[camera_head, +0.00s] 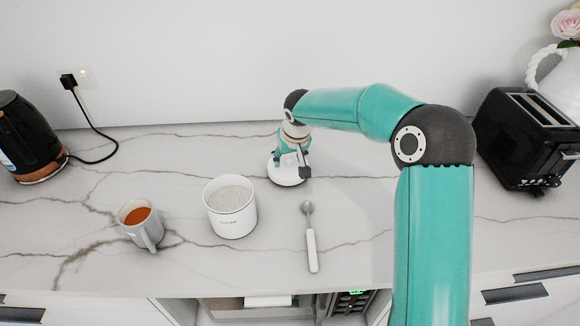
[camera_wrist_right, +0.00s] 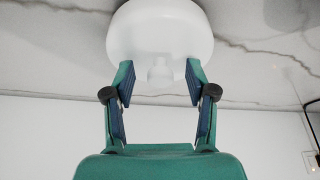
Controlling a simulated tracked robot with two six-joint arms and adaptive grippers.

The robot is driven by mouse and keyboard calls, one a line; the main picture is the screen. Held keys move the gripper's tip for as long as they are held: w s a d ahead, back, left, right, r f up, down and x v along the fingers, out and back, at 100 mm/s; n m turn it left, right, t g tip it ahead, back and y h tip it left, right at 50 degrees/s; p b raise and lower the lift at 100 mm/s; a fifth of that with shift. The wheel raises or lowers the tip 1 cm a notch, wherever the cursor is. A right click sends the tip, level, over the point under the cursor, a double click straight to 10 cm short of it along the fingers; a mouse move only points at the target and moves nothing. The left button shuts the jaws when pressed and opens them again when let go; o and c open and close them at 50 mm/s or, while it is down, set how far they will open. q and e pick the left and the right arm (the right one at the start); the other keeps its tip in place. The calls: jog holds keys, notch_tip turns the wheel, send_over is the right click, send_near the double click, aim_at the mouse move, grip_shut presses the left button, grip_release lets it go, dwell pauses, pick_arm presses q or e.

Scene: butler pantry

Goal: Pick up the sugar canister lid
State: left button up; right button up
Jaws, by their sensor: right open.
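The sugar canister lid (camera_head: 285,178) is a white round lid lying on the marble counter, behind and to the right of the open sugar canister (camera_head: 231,221). It also shows in the right wrist view (camera_wrist_right: 160,28), with a small knob facing my gripper. My right gripper (camera_head: 293,160) is over the lid, pointing down. In the right wrist view, its two fingers (camera_wrist_right: 160,76) are open, one on each side of the knob, with gaps between them and it. The gripper partly hides the lid in the head view. My left gripper is not in view.
A cup of tea (camera_head: 139,220) stands left of the canister. A spoon (camera_head: 311,245) lies in front of the lid. A black kettle (camera_head: 22,136) is at far left; a black toaster (camera_head: 525,137) and white floral pitcher (camera_head: 563,80) are at right. The wall is close behind.

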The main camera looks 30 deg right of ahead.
grip_shut()
jog(key=shift+r, duration=0.15)
